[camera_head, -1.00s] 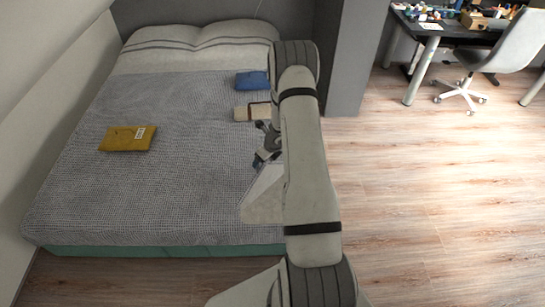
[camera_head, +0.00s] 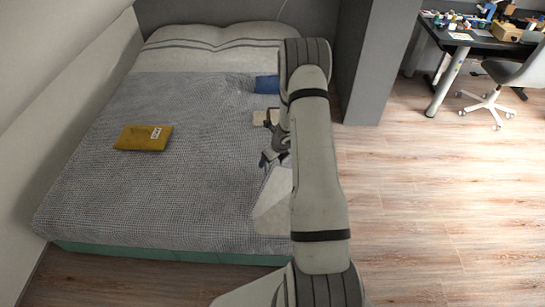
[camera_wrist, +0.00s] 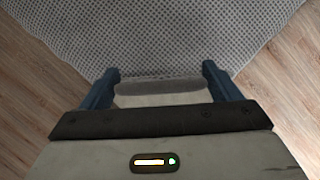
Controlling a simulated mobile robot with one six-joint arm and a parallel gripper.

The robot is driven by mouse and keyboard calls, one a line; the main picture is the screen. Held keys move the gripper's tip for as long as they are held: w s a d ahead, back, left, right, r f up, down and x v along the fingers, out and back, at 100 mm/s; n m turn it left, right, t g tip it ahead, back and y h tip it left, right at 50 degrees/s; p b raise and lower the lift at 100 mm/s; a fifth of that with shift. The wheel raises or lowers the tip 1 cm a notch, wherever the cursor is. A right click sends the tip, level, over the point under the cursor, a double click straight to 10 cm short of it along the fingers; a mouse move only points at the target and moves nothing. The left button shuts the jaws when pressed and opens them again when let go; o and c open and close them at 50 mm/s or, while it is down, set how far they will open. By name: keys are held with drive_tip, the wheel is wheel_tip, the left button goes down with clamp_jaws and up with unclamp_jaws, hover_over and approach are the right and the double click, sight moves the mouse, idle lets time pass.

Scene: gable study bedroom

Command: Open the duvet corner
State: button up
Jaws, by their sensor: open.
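The grey textured duvet (camera_head: 190,190) covers most of the bed, below a pale band at the pillows. A pale, roughly triangular patch (camera_head: 272,208) lies at its right side near the front; I cannot tell if it is a turned-back corner. My arm hides part of that side. My gripper (camera_head: 272,157) is above the right side of the duvet. In the wrist view my gripper (camera_wrist: 161,72) is open, its two blue fingers spread. The duvet (camera_wrist: 165,35) narrows towards it, with floor on both sides. A pale piece (camera_wrist: 160,98) shows between the fingers; contact is unclear.
A yellow packet (camera_head: 143,138) lies on the duvet's left part. A blue item (camera_head: 267,84) and a beige item (camera_head: 261,117) lie by the right edge. Wooden floor (camera_head: 430,200) is open at right. A desk (camera_head: 465,40) and chair (camera_head: 500,90) stand at the back right.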

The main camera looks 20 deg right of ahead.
drive_tip(key=o, duration=0.3)
drive_tip(key=shift+s+d, duration=0.1)
drive_tip(key=shift+s, duration=0.05)
drive_tip(key=p+v, duration=0.1)
drive_tip(key=v, duration=0.7)
drive_tip(key=shift+f, duration=0.1)
